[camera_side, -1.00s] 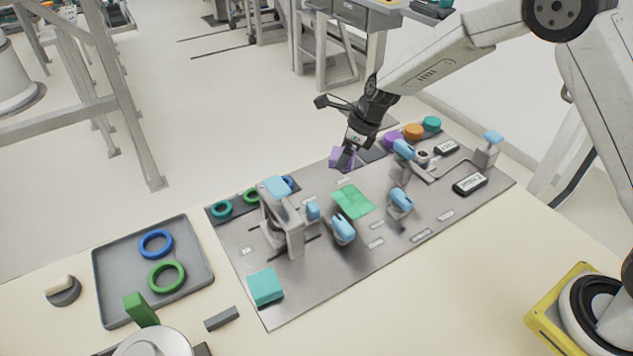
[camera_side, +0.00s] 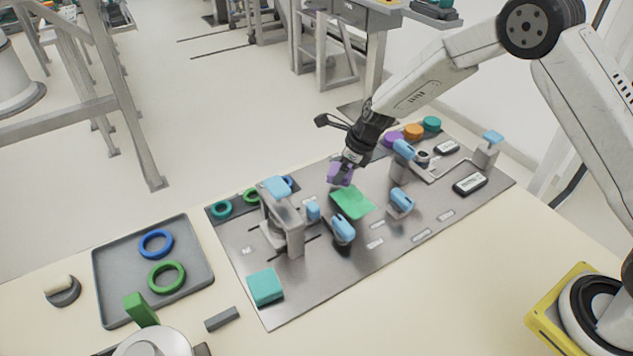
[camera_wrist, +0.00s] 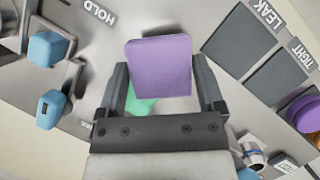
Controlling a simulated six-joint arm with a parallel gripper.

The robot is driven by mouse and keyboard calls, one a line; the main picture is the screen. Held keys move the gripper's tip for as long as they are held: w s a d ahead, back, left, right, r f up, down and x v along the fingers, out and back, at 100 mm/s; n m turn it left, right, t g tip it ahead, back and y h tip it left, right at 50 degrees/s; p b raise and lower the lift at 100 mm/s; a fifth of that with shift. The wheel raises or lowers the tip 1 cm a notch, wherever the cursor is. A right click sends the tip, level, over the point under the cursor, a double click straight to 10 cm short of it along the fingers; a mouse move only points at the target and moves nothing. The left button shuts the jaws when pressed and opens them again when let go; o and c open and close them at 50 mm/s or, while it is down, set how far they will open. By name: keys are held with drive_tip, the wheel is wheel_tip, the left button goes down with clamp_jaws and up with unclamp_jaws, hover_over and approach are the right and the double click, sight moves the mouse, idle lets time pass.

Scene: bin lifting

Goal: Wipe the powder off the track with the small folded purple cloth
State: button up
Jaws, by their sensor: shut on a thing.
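The small folded purple cloth (camera_side: 339,175) is held in my gripper (camera_side: 347,163) above the metal board, just behind a flat green piece (camera_side: 352,204). In the wrist view the purple cloth (camera_wrist: 160,68) fills the space between the fingers of my gripper (camera_wrist: 162,84), which is shut on it. The cloth hides part of the board and most of the green piece (camera_wrist: 140,104). Two dark slots (camera_side: 311,236) run by the grey fixture on the left part of the board. I cannot make out powder, or tell surely which part is the track.
A grey fixture (camera_side: 293,238) with a blue top stands left. A teal block (camera_side: 265,287) sits at the front left. A tray (camera_side: 107,294) holds blue and green rings.

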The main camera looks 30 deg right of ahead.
sight(346, 183)
wheel_tip(346, 183, down, 3)
drive_tip(key=shift+r, duration=0.1)
drive_tip(key=shift+s+f, duration=0.2)
drive_tip(key=shift+s, duration=0.85)
drive_tip(key=shift+c, duration=0.5)
drive_tip(key=shift+s, duration=4.25)
drive_tip(key=shift+w, duration=5.3)
drive_tip(key=shift+s, duration=5.35)
drive_tip(key=shift+w+f, duration=0.1)
drive_tip(key=shift+w, duration=5.2)
drive_tip(key=shift+w+r, duration=0.1)
drive_tip(key=shift+r, duration=4)
